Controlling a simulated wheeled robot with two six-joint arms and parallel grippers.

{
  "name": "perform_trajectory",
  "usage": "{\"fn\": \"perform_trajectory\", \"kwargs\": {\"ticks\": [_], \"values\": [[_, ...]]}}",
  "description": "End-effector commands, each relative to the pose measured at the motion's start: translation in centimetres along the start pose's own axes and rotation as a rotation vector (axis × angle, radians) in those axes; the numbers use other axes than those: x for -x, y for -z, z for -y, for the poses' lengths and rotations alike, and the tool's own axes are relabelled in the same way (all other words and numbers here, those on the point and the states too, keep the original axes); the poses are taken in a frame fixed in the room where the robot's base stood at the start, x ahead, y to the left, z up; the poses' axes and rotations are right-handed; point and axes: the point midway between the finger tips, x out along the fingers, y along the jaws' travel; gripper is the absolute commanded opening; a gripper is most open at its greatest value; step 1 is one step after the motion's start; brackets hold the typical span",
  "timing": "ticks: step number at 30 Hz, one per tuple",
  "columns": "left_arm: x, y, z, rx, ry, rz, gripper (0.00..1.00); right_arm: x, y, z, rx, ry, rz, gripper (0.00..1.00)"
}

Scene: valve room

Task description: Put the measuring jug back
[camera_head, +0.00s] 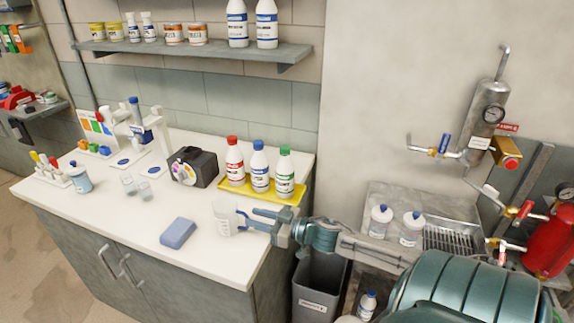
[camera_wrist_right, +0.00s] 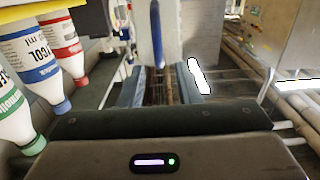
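The measuring jug (camera_head: 226,217) is a pale cup with a blue handle, upright on the white counter near its front right part. My right gripper (camera_head: 256,219) reaches in from the right at the jug's handle side, its two fingers spread. In the right wrist view, the picture is upside down; the blue handle (camera_wrist_right: 158,40) shows between and beyond the spread fingers of the right gripper (camera_wrist_right: 160,86), with clear gaps beside it. The pale jug body (camera_wrist_right: 175,35) is behind the handle. My left gripper is not in view.
A blue sponge-like block (camera_head: 178,233) lies left of the jug. Behind stand three bottles on a yellow tray (camera_head: 293,199) and a dark box (camera_head: 191,168). Small beakers (camera_head: 128,183) stand further left. A grey bin (camera_head: 318,285) is below the counter's right end.

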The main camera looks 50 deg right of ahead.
Motion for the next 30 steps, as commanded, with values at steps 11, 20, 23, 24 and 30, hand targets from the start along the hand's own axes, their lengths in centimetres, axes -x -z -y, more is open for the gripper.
{"fn": "perform_trajectory", "kwargs": {"ticks": [11, 20, 23, 24, 30], "values": [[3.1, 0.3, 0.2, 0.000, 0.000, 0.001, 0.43, 3.6, 0.6, -0.1, -0.004, -0.004, 0.005, 0.31], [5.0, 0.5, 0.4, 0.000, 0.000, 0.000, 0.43, 7.6, 0.1, 0.0, -0.002, -0.003, 0.004, 0.31], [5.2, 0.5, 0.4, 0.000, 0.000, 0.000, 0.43, 8.1, 0.1, 0.0, -0.001, -0.004, 0.002, 0.31], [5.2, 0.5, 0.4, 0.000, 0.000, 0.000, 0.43, 8.2, 0.0, -0.1, 0.000, -0.004, 0.002, 0.31], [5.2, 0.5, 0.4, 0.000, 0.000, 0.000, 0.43, 8.4, -0.1, -0.1, 0.001, -0.007, 0.002, 0.31]]}}
